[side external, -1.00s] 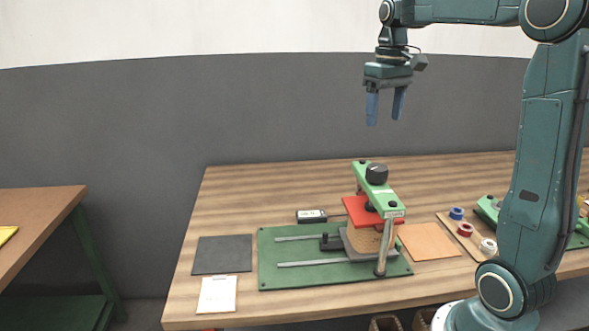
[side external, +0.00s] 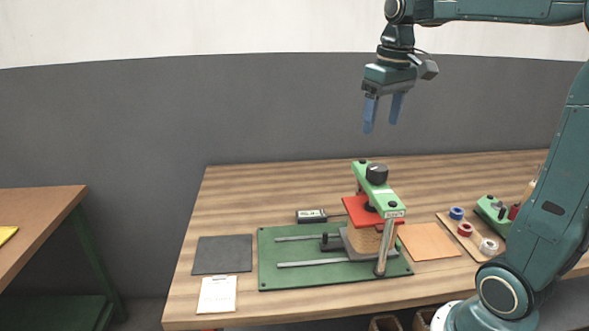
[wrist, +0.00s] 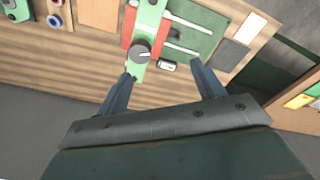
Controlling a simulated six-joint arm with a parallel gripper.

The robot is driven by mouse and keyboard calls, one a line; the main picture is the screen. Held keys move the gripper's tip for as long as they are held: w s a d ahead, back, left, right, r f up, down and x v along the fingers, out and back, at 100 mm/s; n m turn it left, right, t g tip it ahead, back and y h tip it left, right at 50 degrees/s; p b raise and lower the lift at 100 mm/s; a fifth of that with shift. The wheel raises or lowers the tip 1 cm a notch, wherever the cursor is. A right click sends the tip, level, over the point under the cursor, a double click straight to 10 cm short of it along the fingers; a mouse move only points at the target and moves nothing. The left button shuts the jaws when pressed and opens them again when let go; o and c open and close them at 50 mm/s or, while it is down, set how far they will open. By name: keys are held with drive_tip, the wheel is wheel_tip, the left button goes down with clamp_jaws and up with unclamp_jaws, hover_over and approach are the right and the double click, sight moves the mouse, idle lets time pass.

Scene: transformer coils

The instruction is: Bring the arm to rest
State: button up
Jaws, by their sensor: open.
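My gripper (side external: 382,113) is open and empty, high above the far part of the wooden table, fingers pointing down. In the wrist view my gripper (wrist: 166,82) shows its two blue fingers apart with nothing between them. Below it stands a green press-like fixture (side external: 378,192) with a black knob and a red plate (side external: 357,212), on a green base board (side external: 290,279). A tan block (side external: 364,240) sits under the red plate, partly hidden by the fixture. In the wrist view the fixture's green arm (wrist: 147,30) lies beyond the fingers.
A second table (side external: 40,204) stands at the left. The air around my gripper is clear.

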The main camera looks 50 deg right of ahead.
drive_tip(key=s+a+f+n+t, duration=0.2)
drive_tip(key=s+a+f+t, duration=0.2)
drive_tip(key=s+a+f, duration=0.3)
drive_tip(key=s+a, duration=0.5)
drive_tip(key=a, duration=0.1)
drive_tip(key=shift+a+f+n+t+y, duration=0.3)
drive_tip(key=shift+a+f, duration=0.05)
drive_tip(key=shift+w, duration=0.1)
idle(1.1)
